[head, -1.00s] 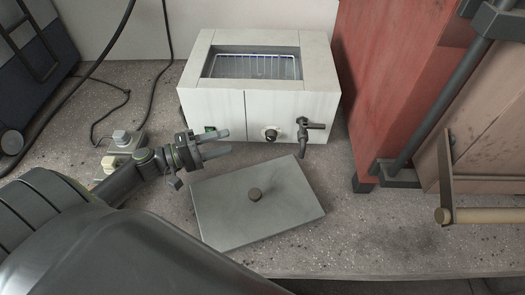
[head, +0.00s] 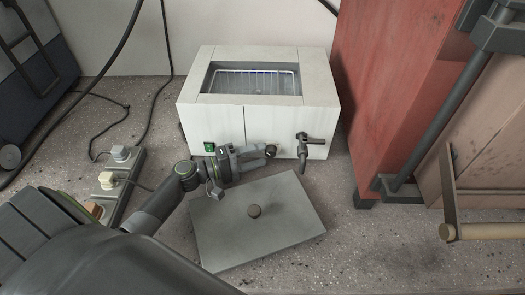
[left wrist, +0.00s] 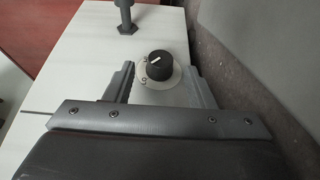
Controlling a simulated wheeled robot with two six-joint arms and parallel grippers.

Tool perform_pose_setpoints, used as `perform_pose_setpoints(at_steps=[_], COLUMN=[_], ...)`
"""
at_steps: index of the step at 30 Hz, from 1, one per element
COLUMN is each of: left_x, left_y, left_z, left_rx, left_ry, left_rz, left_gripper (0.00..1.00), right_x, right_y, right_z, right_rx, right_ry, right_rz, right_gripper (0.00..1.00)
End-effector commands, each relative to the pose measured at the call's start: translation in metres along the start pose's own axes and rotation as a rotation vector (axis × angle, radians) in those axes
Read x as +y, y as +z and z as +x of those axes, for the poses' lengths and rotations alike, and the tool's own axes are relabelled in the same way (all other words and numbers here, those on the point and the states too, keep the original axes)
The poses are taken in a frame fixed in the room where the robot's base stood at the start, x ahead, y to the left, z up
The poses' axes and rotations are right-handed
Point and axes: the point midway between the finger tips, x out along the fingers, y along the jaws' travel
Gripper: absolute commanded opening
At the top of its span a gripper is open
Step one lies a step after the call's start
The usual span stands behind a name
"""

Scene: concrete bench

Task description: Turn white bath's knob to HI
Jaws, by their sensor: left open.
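The white bath (head: 215,122) stands at the back of the bench, with a tap (head: 304,150) on the right of its front. Its black knob (left wrist: 159,66) has a white pointer line and sits on a pale round dial; the dial's marks are too small to read. In the wrist view the line points toward the left and slightly up. My left gripper (head: 268,156) is open at the bath's front, its fingers on either side of the knob with a gap visible. In the head view the fingers partly hide the knob. My right gripper is not in view.
A grey lid (head: 285,225) with a small round handle lies on the bench just below the gripper. A green switch (head: 209,147) is on the bath's left front. A power strip (head: 118,180) with cables lies left. A red cabinet (head: 385,90) stands close on the right.

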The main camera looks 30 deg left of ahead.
Motion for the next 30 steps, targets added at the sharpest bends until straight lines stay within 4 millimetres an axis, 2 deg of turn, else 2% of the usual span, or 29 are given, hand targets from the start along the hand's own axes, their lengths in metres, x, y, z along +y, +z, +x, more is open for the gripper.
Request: perform_pose_setpoints(at_steps=[1, 6, 15, 25, 26, 30], left_x=[0.002, 0.000, -0.001, -0.001, -0.001, 0.001], left_y=[0.000, 0.000, 0.000, 0.000, 0.000, 0.000], left_z=[0.007, 0.019, 0.021, 0.020, 0.020, 0.020], left_rx=[0.000, 0.000, 0.000, 0.000, 0.000, 0.000], left_ry=[0.003, 0.000, -0.001, -0.001, -0.001, -0.006], left_rz=[-0.002, 0.000, 0.000, 0.000, 0.000, 0.002], left_gripper=[0.50, 0.50, 0.50, 0.08, 0.05, 0.05], right_x=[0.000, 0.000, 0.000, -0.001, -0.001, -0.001], right_y=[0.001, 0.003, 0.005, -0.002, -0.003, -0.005], right_z=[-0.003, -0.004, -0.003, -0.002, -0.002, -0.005], right_rx=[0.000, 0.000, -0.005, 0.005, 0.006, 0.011], right_ry=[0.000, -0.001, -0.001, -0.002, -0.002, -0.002], right_rz=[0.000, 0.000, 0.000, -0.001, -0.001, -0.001], right_gripper=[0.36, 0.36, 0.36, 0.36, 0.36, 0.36])
